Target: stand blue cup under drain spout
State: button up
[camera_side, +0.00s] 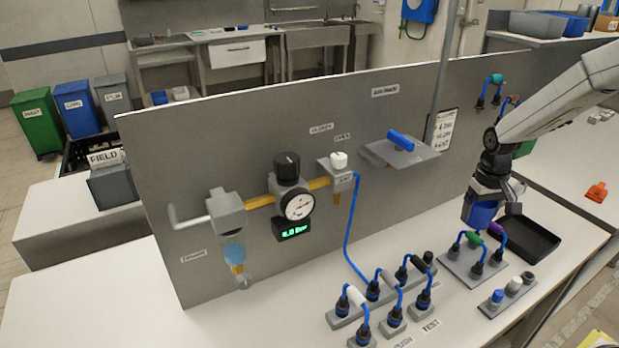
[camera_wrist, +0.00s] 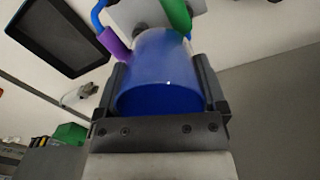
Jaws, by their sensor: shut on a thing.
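The blue cup (camera_side: 481,211) is held at the right in the side view, above the worktop near the black tray. In the wrist view the blue cup (camera_wrist: 160,80) sits between both fingers of my gripper (camera_wrist: 165,92), which is shut on it. In the side view my gripper (camera_side: 490,188) is partly hidden by the cup and wrist. The drain spout (camera_side: 244,282) is at the lower end of the clear filter bowl (camera_side: 233,250), on the left of the grey panel. The worktop below the spout shows no cup.
The black tray (camera_side: 545,250) lies right of the cup. A grey block with blue hose loops (camera_side: 470,268) stands just below it. Several hose fittings (camera_side: 385,300) fill the front middle. The left worktop (camera_side: 130,300) is clear.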

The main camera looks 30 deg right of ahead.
jog(key=w+a+f+n, duration=0.1)
jog(key=a+n, duration=0.3)
jog(key=a, duration=0.4)
jog(key=shift+w+a, duration=0.4)
jog(key=shift+w, duration=0.05)
jog(key=s+a+r+n, duration=0.1)
jog(key=s+a+n, duration=0.2)
jog(key=a, duration=1.1)
jog(key=s+a+r+n, duration=0.1)
jog(key=s+a+n, duration=0.2)
jog(key=s+a, duration=0.6)
jog(key=a, duration=0.6)
jog(key=shift+a, duration=0.3)
